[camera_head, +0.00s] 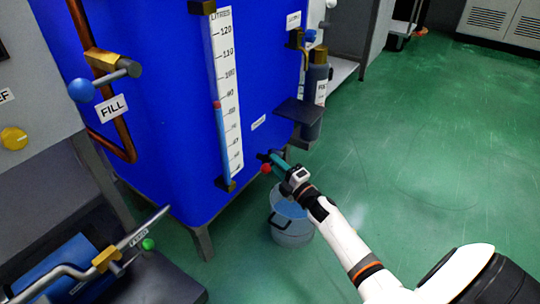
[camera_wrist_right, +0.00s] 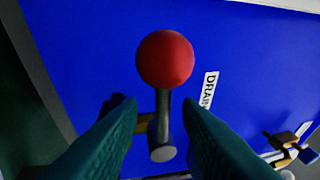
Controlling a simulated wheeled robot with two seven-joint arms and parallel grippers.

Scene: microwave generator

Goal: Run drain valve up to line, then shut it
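The blue tank (camera_head: 165,90) carries a white litre scale (camera_head: 226,75) with a sight tube beside it. A red mark (camera_head: 217,104) sits on the tube a little above mid-scale, with lighter blue below it; the exact level is too small to read. The drain valve's red ball (camera_head: 266,168) shows low on the tank front, and large in the right wrist view (camera_wrist_right: 165,58) on its lever beside the DRAIN label (camera_wrist_right: 208,89). My right gripper (camera_head: 272,158) is open, its teal fingers either side of the lever with gaps. My left gripper is not in view.
A grey-blue bucket (camera_head: 291,225) stands on the green floor below the drain valve. The blue FILL knob (camera_head: 81,90) and a green-knobbed pipe (camera_head: 147,244) are at left. A dark bracket (camera_head: 299,111) juts from the tank's right. Floor at right is clear.

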